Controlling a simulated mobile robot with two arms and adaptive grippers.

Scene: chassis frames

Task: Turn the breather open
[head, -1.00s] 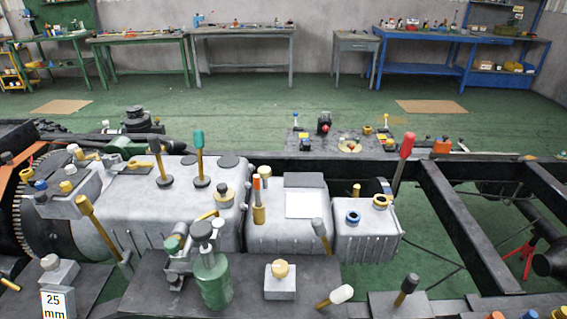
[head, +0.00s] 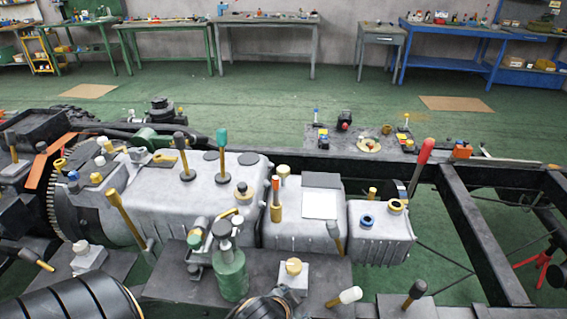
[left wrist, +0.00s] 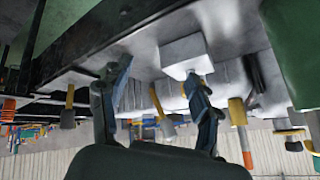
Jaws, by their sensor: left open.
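I cannot tell for sure which fitting is the breather. Candidates on the grey gearbox housing (head: 150,200) in the head view are a blue-ringed cap (head: 367,221), a gold-ringed cap (head: 397,205) and a dark-topped round cap (head: 243,191). A pale block (left wrist: 185,52) shows beyond the fingers, partly behind the right one; contact is unclear. My right gripper is not in view.
A green bottle (head: 230,272) stands on the front plate. Upright levers, including a red-handled one (head: 422,165), rise around the housing. Black frame rails (head: 470,220) run at the right.

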